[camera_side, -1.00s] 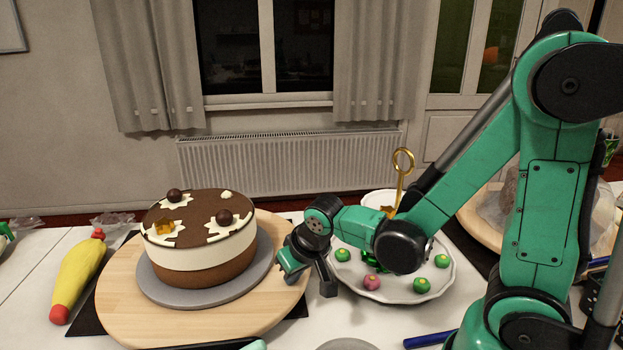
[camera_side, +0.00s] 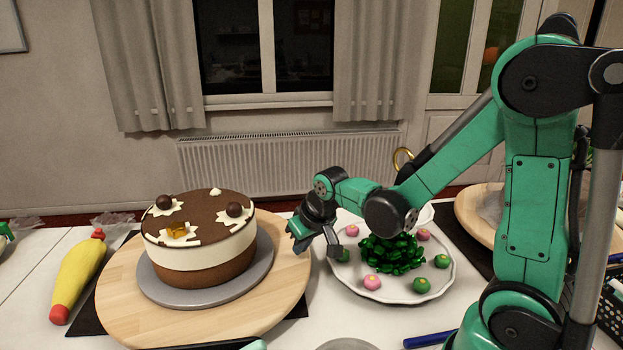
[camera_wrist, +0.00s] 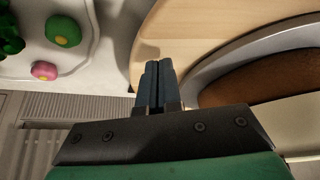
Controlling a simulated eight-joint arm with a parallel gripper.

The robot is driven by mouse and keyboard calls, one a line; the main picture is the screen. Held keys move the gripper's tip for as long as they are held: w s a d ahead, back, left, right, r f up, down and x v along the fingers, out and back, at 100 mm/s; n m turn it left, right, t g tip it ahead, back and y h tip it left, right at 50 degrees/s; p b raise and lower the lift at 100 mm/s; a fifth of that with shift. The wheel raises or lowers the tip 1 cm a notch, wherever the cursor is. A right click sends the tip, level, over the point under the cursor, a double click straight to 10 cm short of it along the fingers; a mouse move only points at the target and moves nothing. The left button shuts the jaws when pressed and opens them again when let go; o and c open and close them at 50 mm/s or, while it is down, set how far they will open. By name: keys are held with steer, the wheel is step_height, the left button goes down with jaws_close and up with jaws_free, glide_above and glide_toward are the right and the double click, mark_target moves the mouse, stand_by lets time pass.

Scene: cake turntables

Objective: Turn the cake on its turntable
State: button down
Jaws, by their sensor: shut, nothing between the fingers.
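The cake (camera_side: 200,253) has a brown top, a cream band and a brown lower layer, with chocolate balls and white decorations on top. It stands on a grey disc (camera_side: 190,297) on the round wooden turntable (camera_side: 250,318). My gripper (camera_side: 316,245) is above the turntable's right edge, apart from the cake, between it and the white plate. In the wrist view, my gripper's fingers (camera_wrist: 157,82) are together and empty. That view also shows the turntable's edge (camera_wrist: 180,40), the grey disc (camera_wrist: 225,60) and part of the cake's side (camera_wrist: 270,82).
A white plate (camera_side: 385,293) with green leaf-like pieces and small pink and green sweets stands right of the turntable. A yellow piping bag (camera_side: 77,275) lies to the left. A blue pen (camera_side: 430,340) lies at the front. A gold ring handle (camera_side: 402,157) rises behind my arm.

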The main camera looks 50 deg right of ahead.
steer(key=shift+r, duration=0.9)
steer(key=s+a, duration=0.5)
steer(key=a, duration=0.4)
steer(key=w+a, duration=0.1)
steer(key=a, duration=0.2)
steer(key=w+a, duration=0.1)
steer(key=a, duration=0.2)
steer(key=w+a, duration=0.1)
steer(key=a, duration=0.2)
steer(key=shift+w+a, duration=0.15)
steer(key=shift+a, duration=0.2)
